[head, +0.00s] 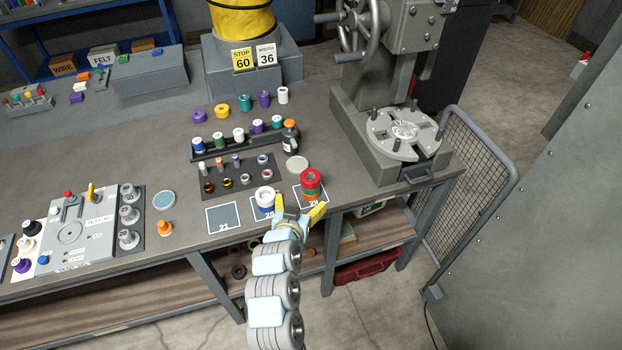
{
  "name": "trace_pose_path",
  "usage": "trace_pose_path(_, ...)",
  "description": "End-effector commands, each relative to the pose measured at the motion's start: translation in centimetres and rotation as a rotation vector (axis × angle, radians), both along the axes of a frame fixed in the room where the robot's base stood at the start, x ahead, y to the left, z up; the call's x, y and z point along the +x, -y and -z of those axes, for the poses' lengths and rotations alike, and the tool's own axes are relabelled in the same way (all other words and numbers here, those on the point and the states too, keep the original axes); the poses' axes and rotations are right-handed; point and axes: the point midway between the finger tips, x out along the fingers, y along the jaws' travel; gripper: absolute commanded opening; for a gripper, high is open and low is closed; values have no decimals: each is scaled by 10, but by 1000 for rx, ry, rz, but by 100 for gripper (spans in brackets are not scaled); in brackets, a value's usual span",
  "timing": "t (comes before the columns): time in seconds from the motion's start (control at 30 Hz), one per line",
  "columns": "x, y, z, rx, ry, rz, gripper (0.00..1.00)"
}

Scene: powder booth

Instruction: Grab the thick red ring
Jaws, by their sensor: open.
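A thick red ring (311,177) sits at the top of a short upright stack near the front edge of the bench. Below it in the stack are a green band (312,188) and another reddish band, partly hidden. The stack stands on a numbered square card (299,193), whose number is partly covered. My gripper (299,209) is open, with yellow fingertips spread apart, just in front of the stack at the bench edge. Nothing shows between the fingers. I cannot tell its exact height over the bench.
A white and blue roll (265,198) stands left of my gripper on another card. A bare card marked 21 (223,217) lies further left. A pale disc (297,165) and a dark bottle (290,138) are behind the stack. A grey machine (395,140) stands at the right.

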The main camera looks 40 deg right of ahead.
Motion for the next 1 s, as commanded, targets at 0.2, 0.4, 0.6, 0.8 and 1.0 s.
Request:
trace_pose_path(0.2,15,21,9,-1,0,1,94)
trace_pose_path(0.4,28,38,19,1,-1,1,94)
trace_pose_path(0.6,41,54,28,1,-2,0,94)
trace_pose_path(0.8,48,64,34,0,0,-1,94)
trace_pose_path(1.0,51,67,35,0,0,-2,94)
